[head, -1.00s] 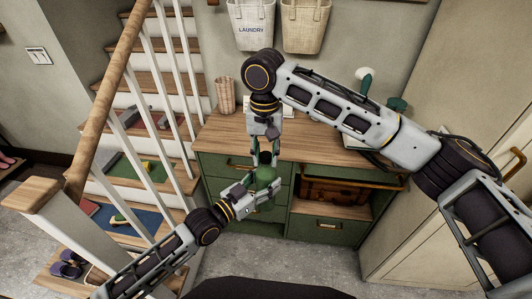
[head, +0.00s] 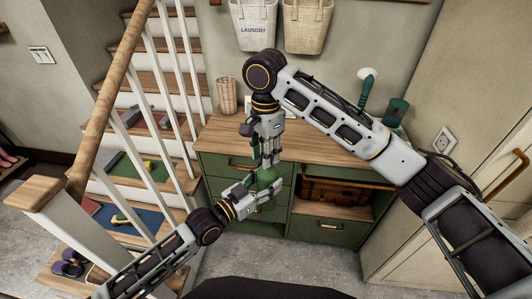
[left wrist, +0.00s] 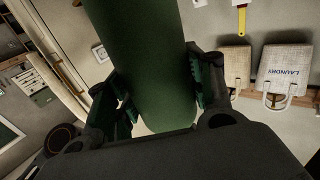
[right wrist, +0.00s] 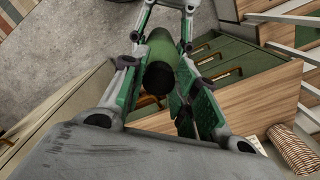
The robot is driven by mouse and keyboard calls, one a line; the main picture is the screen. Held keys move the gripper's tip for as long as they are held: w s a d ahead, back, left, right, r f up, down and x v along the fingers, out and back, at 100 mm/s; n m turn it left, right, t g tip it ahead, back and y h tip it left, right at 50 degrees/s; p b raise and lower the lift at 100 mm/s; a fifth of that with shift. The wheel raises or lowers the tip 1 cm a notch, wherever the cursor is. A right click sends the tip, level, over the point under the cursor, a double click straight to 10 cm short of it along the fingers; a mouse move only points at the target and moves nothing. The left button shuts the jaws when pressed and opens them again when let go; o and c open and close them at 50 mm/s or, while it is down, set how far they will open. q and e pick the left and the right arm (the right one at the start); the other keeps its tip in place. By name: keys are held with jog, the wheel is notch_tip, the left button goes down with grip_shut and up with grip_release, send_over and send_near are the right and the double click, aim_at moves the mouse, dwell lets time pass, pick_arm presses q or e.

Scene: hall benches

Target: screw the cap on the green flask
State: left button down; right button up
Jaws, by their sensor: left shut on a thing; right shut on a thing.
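The green flask (head: 266,177) is held upright in front of the dresser in the head view. My left gripper (head: 256,189) is shut on the flask's body from the left; the left wrist view shows the green body (left wrist: 150,70) between its fingers. My right gripper (head: 267,157) points down from above. In the right wrist view its fingers stand on both sides of the dark round cap (right wrist: 158,78), which is lined up over the flask's top. The fingers mostly hide the cap in the head view. I cannot tell whether its thread is engaged.
A green dresser with a wooden top (head: 318,150) stands behind the flask. On it are a woven cup (head: 227,96), a green tumbler (head: 396,110) and a white-and-green brush (head: 366,84). Stairs with a railing (head: 120,75) are at the left. Laundry bags (head: 252,26) hang above.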

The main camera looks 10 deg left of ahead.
jog(key=m, duration=0.5)
jog(key=shift+w+a+m, duration=0.1)
jog(key=shift+w+m, duration=0.05)
jog(key=shift+m, duration=0.15)
jog(key=m, duration=0.5)
jog(key=shift+w, duration=0.15)
jog(key=o, duration=0.6)
